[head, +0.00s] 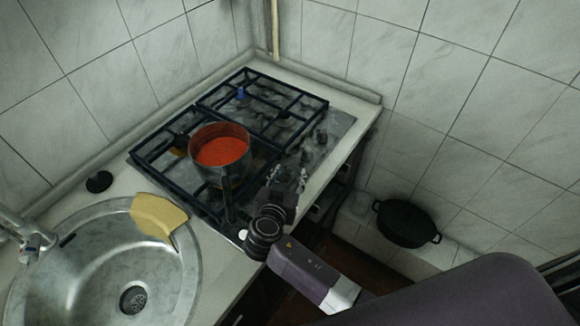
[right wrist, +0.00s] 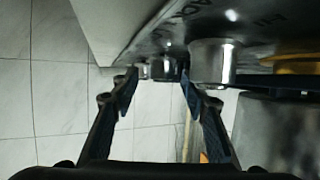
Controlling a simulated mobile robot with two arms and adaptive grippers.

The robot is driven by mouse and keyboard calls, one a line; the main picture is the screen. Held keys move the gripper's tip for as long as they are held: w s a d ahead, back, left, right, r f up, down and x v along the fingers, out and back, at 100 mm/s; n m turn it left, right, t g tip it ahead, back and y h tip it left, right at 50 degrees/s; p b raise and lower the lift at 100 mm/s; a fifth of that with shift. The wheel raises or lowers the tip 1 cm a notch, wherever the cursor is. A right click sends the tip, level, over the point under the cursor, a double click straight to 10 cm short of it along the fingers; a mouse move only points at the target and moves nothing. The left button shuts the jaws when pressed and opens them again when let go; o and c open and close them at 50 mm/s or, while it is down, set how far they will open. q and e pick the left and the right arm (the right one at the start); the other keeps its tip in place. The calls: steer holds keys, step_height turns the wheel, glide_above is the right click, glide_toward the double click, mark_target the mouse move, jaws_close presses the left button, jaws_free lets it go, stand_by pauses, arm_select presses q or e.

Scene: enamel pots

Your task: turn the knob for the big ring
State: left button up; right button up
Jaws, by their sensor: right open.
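My right gripper (head: 288,178) is over the hob's front right edge. In the right wrist view its two fingers (right wrist: 158,80) are apart, with nothing held. A silver knob (right wrist: 212,62) stands just outside the finger on the right. Smaller knobs (right wrist: 160,69) show farther off, between the fingertips. I cannot tell whether a finger touches a knob. Which knob serves the big ring cannot be read. My left gripper is not in view.
A pot with orange-red contents (head: 220,152) stands on the near grate, close to my right gripper. A sink (head: 100,285) with a yellow cloth (head: 157,216) on its rim is at the left. A black pan (head: 407,222) sits low at the right. Tiled walls close in behind.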

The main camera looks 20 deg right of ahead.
steer(key=shift+x, duration=1.05)
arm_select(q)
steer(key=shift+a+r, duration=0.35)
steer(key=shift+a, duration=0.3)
arm_select(e)
steer(key=shift+w+f, duration=0.15)
steer(key=shift+w, duration=0.2)
jaws_close()
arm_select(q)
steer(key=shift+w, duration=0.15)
